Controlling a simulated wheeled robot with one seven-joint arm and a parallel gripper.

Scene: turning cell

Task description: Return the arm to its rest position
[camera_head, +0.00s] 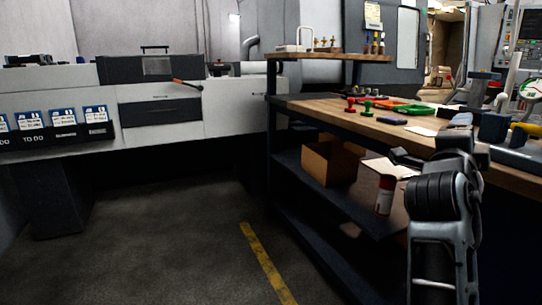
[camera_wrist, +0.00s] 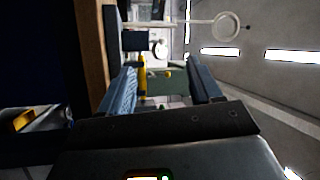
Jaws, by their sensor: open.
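My arm (camera_head: 445,205) rises at the right of the head view, in front of the workbench (camera_head: 335,119). It is folded, with its upper links near the bench's front edge. My gripper (camera_wrist: 165,85) shows in the wrist view with its two fingers well apart. Nothing is between the fingers. I cannot clearly make out the gripper in the head view. The wrist view looks past the bench's wooden edge (camera_wrist: 92,45) and appears turned on its side.
Red and green items (camera_head: 367,107) and a blue vise-like tool (camera_head: 484,88) lie on the bench. A cardboard box (camera_head: 328,163) and a spray can (camera_head: 385,195) stand on its lower shelf. A grey machine (camera_head: 190,120) stands left. The floor (camera_head: 175,235) between is clear.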

